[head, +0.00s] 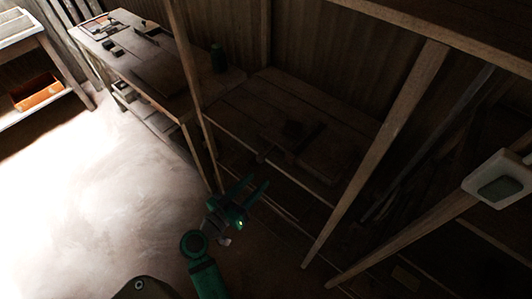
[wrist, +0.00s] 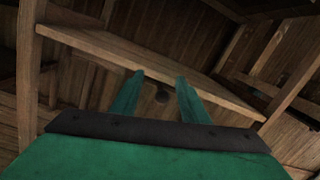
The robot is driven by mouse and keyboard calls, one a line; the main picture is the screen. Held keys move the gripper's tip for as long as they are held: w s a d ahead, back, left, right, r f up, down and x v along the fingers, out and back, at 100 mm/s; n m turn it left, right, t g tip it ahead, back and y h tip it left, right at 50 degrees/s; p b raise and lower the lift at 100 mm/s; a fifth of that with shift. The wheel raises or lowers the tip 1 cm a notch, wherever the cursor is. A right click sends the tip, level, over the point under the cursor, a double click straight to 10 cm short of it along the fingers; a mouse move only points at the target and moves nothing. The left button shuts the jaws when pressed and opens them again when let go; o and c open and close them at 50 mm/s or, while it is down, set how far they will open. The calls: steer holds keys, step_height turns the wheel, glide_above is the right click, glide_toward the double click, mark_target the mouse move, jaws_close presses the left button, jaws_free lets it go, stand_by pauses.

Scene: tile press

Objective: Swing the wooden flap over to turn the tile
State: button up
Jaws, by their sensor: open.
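My green gripper (head: 260,181) is open and empty in the head view, in front of and below the edge of a dark wooden bench. A small dark round knob (head: 261,158) shows at the bench edge, just beyond the fingertips. A flat wooden board (head: 326,158), perhaps the flap, lies on the bench behind the knob. It is too dark to tell the flap and the tile apart for sure.
Slanting wooden posts (head: 375,150) stand right of my gripper, and a thin upright post (head: 190,80) stands to its left. A longer workbench (head: 150,60) with small items is at the back left. The pale floor (head: 100,200) at left is clear.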

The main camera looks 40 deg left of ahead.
steer(key=m+t, duration=0.1)
glide_toward(266, 152)
steer(key=shift+h, duration=0.3)
steer(key=w, duration=0.6)
steer(key=w+f, duration=0.1)
steer(key=w, duration=0.3)
steer(key=shift+d, duration=0.1)
steer(key=shift+c, duration=0.2)
jaws_close()
